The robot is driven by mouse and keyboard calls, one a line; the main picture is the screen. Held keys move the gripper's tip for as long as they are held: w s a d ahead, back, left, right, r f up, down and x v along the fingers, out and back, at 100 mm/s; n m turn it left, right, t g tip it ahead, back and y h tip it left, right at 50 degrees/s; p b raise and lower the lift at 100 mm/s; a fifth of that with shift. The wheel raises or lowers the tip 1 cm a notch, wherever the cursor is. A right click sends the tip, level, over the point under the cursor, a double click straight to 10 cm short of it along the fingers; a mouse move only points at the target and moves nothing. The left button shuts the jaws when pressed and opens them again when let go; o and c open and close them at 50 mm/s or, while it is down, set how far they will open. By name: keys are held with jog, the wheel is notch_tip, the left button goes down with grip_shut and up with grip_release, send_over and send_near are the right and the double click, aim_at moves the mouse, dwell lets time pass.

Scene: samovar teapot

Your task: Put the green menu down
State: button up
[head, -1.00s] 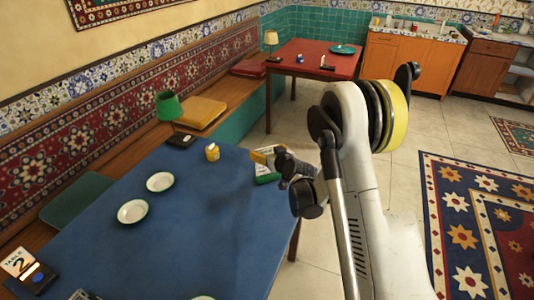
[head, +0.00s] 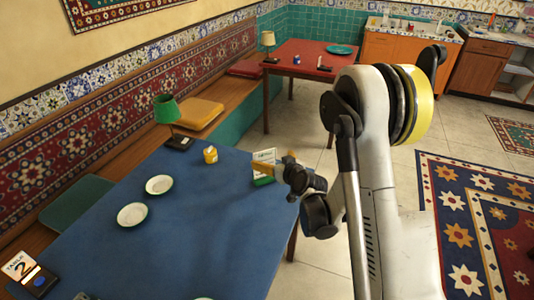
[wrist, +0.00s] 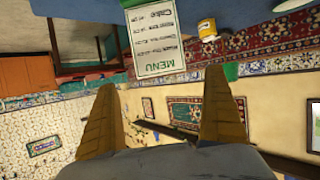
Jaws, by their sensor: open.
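The green menu (head: 264,158) is a white card with green print in a green base. It stands upright near the far right edge of the blue table (head: 215,215). My gripper (head: 268,168) is just right of the card in the head view, its yellow finger overlapping the card's edge. In the wrist view the menu (wrist: 158,45) appears upside down, just past the two spread yellow fingertips (wrist: 162,82). The fingers are open with nothing between them. Whether one still touches the card cannot be told.
A yellow jar (head: 210,155) and a green lamp (head: 168,112) stand left of the menu. Two white dishes (head: 133,214) and a table-number sign (head: 20,265) are on the table's left. The table's middle is clear.

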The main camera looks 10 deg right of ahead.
jog(key=s+a+r+g+b, duration=0.1)
jog(key=s+a+r+g, duration=0.2)
jog(key=s+r, duration=1.1)
jog(key=s+d+m+g+h, duration=0.1)
jog(key=s+g+h, duration=0.1)
jog(key=s, duration=1.8)
jog(key=shift+s+d+m+g, duration=0.35)
jog(key=shift+m+g, duration=0.05)
jog(key=shift+g, duration=0.3)
